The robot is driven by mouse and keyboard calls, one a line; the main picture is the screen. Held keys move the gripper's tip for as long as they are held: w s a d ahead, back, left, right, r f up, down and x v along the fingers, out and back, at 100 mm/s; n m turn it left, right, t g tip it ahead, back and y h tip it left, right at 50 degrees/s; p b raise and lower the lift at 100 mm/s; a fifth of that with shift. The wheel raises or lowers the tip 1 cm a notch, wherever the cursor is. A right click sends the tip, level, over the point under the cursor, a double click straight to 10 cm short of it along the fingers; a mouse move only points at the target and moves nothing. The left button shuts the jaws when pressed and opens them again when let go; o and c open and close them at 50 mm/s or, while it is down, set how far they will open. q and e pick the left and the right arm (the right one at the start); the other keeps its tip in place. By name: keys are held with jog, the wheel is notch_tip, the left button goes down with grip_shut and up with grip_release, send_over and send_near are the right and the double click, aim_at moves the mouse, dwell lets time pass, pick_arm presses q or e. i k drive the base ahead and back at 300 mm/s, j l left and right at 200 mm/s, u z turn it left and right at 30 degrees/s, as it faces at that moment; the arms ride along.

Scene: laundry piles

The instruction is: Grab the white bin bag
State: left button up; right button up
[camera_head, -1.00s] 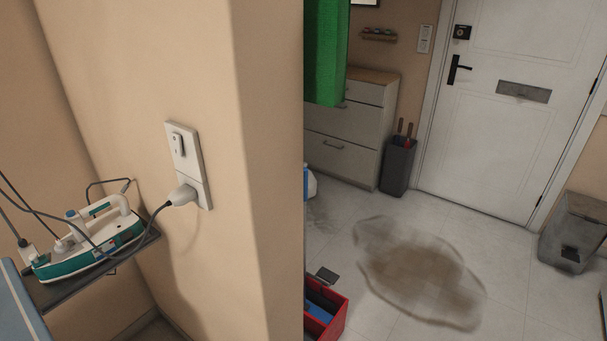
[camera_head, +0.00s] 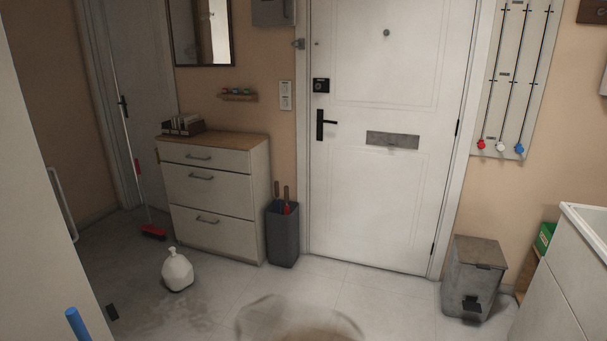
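A white tied bag (camera_head: 177,271) stands on the tiled floor at the lower left, in front of the chest of drawers. It is round with a small knotted top, and looks like the white bin bag. Neither of my grippers shows in the head view.
A chest of drawers (camera_head: 215,195) and a grey umbrella bin (camera_head: 283,233) stand by the white door (camera_head: 385,150). A grey pedal bin (camera_head: 473,280) is at the right. A red broom (camera_head: 152,231) leans at the left. A brownish stain (camera_head: 300,322) marks the floor in front.

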aim_at(177, 274)
jog(key=i+l, duration=0.15)
jog(key=i, duration=0.35)
jog(key=i+l, duration=0.2)
jog(key=i, duration=0.3)
jog(key=i+l, duration=0.15)
jog(key=i, duration=0.35)
jog(key=i+l, duration=0.2)
jog(key=i, duration=0.3)
jog(key=z, duration=0.05)
